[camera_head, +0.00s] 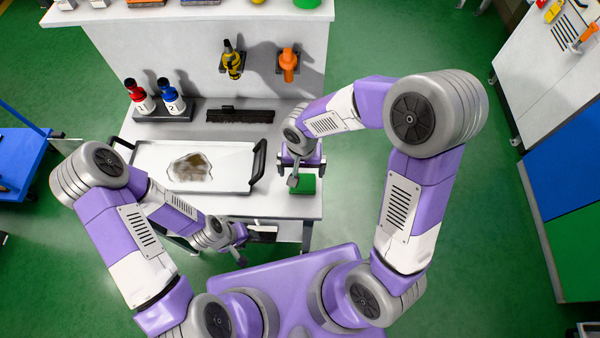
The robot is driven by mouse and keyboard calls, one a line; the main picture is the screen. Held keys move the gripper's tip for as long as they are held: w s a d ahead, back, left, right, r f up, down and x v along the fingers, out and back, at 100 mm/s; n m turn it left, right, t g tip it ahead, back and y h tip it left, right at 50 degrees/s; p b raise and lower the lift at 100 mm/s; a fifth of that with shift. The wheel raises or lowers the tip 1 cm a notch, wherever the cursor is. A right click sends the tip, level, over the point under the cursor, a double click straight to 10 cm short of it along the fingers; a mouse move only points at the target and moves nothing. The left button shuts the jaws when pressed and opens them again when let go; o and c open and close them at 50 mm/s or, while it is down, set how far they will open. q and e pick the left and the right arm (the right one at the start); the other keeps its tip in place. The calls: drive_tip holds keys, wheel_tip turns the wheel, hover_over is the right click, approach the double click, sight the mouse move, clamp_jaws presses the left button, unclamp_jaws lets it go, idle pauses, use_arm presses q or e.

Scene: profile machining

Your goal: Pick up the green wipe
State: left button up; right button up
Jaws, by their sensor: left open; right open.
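The green wipe (304,186) lies at the right front edge of the white workbench, right of the tray. My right gripper (306,175) is open, just above the wipe's far side; one finger shows at the wipe's left edge. I cannot tell whether the fingers touch it. My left gripper (240,236) is open and empty, low in front of the bench's front edge, away from the wipe.
A white tray (225,157) with black handles holds a grey-brown metallic piece (190,168). Two tools hang on the back panel.

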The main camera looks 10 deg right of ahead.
sight(302, 181)
drive_tip(key=f, duration=0.4)
drive_tip(key=f+b, duration=0.1)
drive_tip(key=f, duration=0.1)
drive_tip(key=shift+s+d+f, duration=0.1)
drive_tip(key=shift+s+f, duration=0.15)
drive_tip(key=shift+s, duration=0.05)
drive_tip(key=shift+c, duration=0.3)
drive_tip(key=c, duration=0.8)
